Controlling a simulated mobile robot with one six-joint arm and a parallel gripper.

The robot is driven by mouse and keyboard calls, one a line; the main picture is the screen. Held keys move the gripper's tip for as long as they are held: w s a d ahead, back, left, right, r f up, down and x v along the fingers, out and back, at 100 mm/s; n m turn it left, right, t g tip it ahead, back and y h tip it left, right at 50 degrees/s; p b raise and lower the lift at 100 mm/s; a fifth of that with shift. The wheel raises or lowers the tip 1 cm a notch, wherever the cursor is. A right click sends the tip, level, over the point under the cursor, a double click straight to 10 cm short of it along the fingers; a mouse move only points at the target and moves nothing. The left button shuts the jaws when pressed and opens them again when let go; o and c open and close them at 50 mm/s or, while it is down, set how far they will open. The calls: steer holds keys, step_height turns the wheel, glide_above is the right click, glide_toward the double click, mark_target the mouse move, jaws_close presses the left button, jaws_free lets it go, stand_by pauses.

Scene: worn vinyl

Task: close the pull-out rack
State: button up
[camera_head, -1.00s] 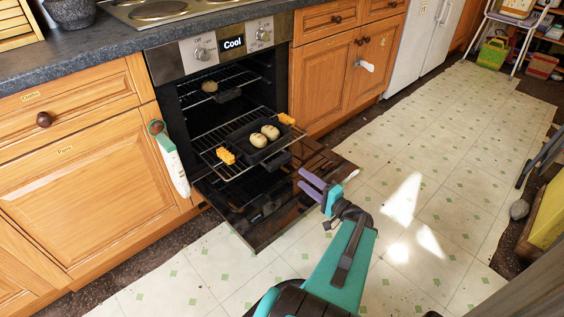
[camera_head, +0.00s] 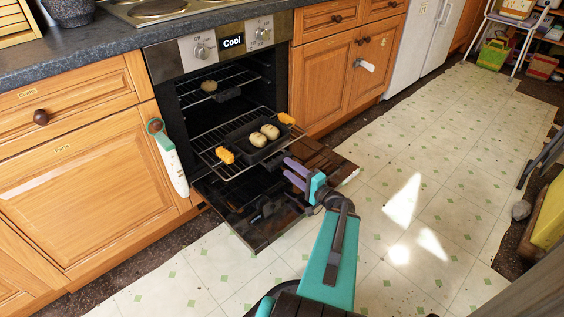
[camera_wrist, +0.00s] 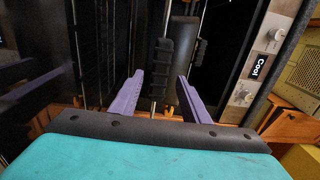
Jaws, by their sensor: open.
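The pull-out rack (camera_head: 238,168) is a wire oven rack that sticks out of the oven over its lowered door (camera_head: 260,222). It carries a dark pan (camera_head: 246,143) with two pale rolls (camera_head: 263,135). Orange grips sit at the rack's left (camera_head: 225,155) and right (camera_head: 286,118). My gripper (camera_head: 287,168) is open and empty, in front of the rack and right of its near edge. In the wrist view my gripper (camera_wrist: 159,80) has its two purple fingers apart, with a dark ribbed part (camera_wrist: 160,62) beyond and between them. I cannot tell whether they touch anything.
A higher rack (camera_head: 225,82) sits inside the oven. A white-and-green handheld thing (camera_head: 168,157) hangs on the left cabinet. Wooden cabinet doors (camera_head: 340,75) stand to the right. The tiled floor (camera_head: 430,160) at right is clear.

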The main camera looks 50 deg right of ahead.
mark_target(282, 163)
steer(key=shift+w+d+b, duration=0.15)
steer(key=shift+w+b, duration=0.15)
steer(key=shift+w, duration=1.3)
steer(key=shift+w+d+b, duration=0.1)
steer(key=shift+w+b, duration=0.2)
steer(key=shift+w, duration=1.25)
